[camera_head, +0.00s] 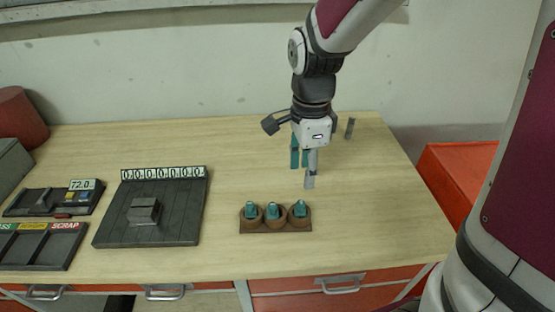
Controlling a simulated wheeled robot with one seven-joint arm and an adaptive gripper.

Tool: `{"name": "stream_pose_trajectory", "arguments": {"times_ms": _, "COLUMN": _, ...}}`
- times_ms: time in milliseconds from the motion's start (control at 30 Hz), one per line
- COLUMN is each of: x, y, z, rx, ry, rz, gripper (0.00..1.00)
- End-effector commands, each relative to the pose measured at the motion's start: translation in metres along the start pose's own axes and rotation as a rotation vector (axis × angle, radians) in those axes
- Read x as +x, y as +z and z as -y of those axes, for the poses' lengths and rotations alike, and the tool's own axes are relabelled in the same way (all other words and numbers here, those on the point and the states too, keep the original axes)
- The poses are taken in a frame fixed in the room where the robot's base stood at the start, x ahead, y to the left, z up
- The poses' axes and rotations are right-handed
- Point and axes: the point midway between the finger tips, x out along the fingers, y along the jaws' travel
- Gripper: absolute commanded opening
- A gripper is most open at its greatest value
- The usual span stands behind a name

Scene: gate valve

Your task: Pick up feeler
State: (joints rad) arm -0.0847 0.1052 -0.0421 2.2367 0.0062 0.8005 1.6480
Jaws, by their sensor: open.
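My gripper (310,184) points down over the back right of the wooden table. Its white body and a pale grey finger show; the other finger is not clear to me. It is open, and I see nothing clearly held. Two thin teal upright pieces (295,152) stand right beside it, partly hidden by it. A small thin grey upright piece (349,128) stands apart, behind and to the right of the gripper, near the table's back edge. I cannot tell which of these thin pieces is the feeler.
A brown holder (276,226) with three teal-topped round parts stands in front of my gripper. A dark plate with a raised block (144,210) and number strip lies left. A gauge with a 72.0 display (83,185) and a labelled sorting tray (40,247) lie far left.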

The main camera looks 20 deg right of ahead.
Motion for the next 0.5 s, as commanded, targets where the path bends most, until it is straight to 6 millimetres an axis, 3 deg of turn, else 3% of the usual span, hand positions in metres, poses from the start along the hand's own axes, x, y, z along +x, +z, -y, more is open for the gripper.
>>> {"name": "stream_pose_trajectory", "arguments": {"times_ms": 200, "x": 0.042, "y": 0.0, "z": -0.001, "rx": -0.001, "ry": 0.005, "rz": 0.0, "gripper": 0.41}}
{"name": "stream_pose_trajectory", "arguments": {"times_ms": 500, "x": 0.065, "y": 0.0, "z": -0.001, "rx": -0.002, "ry": 0.001, "rz": 0.0, "gripper": 0.41}}
